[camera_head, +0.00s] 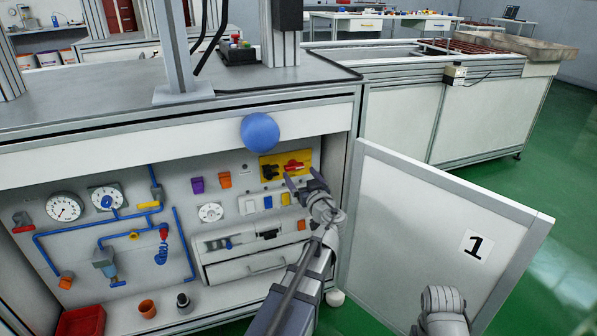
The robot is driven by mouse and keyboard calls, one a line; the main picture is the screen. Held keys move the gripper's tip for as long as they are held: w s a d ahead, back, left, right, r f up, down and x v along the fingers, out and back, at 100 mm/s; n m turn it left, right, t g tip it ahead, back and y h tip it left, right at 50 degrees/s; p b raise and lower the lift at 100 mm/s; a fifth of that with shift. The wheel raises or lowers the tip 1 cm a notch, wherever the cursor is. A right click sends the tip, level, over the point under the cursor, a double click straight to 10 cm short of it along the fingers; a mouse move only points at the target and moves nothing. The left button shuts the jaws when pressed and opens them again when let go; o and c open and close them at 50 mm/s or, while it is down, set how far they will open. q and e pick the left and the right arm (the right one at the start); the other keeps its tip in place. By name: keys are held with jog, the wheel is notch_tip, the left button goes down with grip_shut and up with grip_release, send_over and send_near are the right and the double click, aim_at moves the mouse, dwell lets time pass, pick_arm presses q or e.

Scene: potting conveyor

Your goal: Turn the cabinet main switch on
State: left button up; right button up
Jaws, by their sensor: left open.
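The main switch (294,167) is a red rotary handle on a yellow plate (278,158), at the upper right of the panel inside the open cabinet. The handle looks roughly level with a slight tilt; I cannot read any position marks. My left gripper (303,181) is open, with its fingers just below and in front of the switch. From this view I cannot tell whether a fingertip touches the handle. The lower right edge of the plate is close behind the fingers. A part of my right arm shows at the bottom right, but its gripper is not visible.
The cabinet door (415,235), marked 1, stands open to the right of my left arm. A blue ball (260,132) shows in front of the cabinet's top edge. Gauges (65,207), blue pipes and a drawer (262,262) fill the panel. A red bin (82,321) sits at the lower left.

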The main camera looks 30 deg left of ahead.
aim_at(295, 168)
pick_arm(q)
jog(key=shift+x, duration=1.7)
jog(key=shift+c, duration=0.4)
jog(key=c, duration=1)
